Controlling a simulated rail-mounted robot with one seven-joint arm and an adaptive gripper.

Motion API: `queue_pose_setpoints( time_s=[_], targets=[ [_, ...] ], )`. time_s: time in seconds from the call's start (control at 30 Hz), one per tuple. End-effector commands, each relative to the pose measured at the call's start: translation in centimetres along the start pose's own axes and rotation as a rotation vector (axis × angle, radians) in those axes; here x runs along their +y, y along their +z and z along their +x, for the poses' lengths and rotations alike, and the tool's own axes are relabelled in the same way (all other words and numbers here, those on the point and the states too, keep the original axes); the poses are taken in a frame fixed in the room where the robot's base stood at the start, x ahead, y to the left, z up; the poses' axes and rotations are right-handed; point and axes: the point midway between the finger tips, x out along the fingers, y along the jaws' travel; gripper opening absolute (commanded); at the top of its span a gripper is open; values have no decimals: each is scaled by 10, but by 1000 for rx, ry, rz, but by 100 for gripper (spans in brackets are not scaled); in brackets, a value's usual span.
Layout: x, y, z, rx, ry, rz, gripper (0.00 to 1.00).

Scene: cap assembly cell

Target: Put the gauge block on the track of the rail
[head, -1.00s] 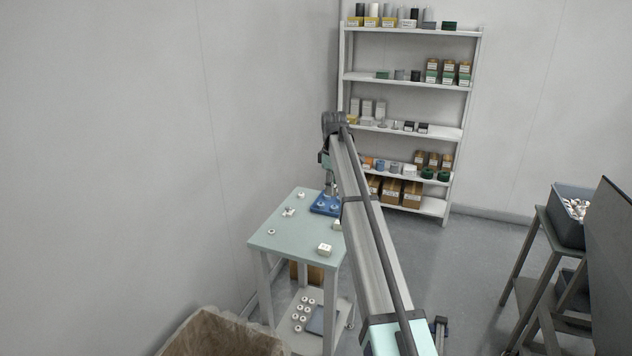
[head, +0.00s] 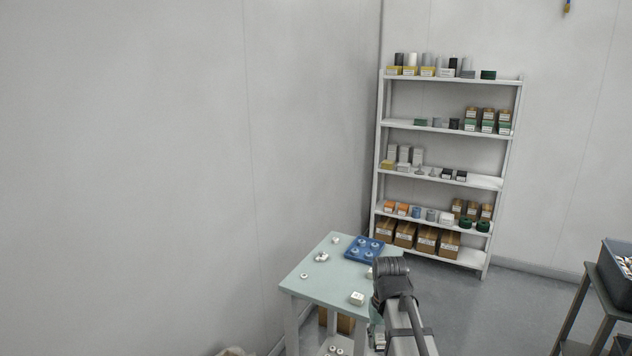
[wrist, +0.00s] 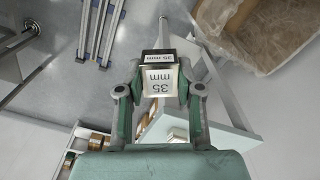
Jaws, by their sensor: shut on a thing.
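The gauge block (wrist: 160,78) is a pale block with dark edges, marked "35 mm" on two faces, in the wrist view. My gripper (wrist: 159,91) is shut on it, with one green-grey finger on each side. The block is held in the air, away from any surface. In the head view my arm shows at the table's front right, and the block is not visible there. Pale parallel bars (wrist: 93,32) lie at the upper left of the wrist view. I cannot tell whether they are the task's rail.
The pale green table (head: 322,287) carries a blue tray (head: 364,249) with round pieces, a white block (head: 357,298) and small white parts. A shelf unit (head: 442,129) stands behind it. A grey bin (head: 614,275) is at right. A brown box (wrist: 255,32) shows in the wrist view.

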Motion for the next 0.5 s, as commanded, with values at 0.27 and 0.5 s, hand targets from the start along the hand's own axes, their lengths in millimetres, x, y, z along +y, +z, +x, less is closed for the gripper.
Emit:
queue_pose_setpoints(
  time_s=[0.27, 0.5],
  targets=[
    [0, 32, 15, 1, 0, -4, 0],
    [1, -34, -7, 3, 0, -3, 0]
  ],
)
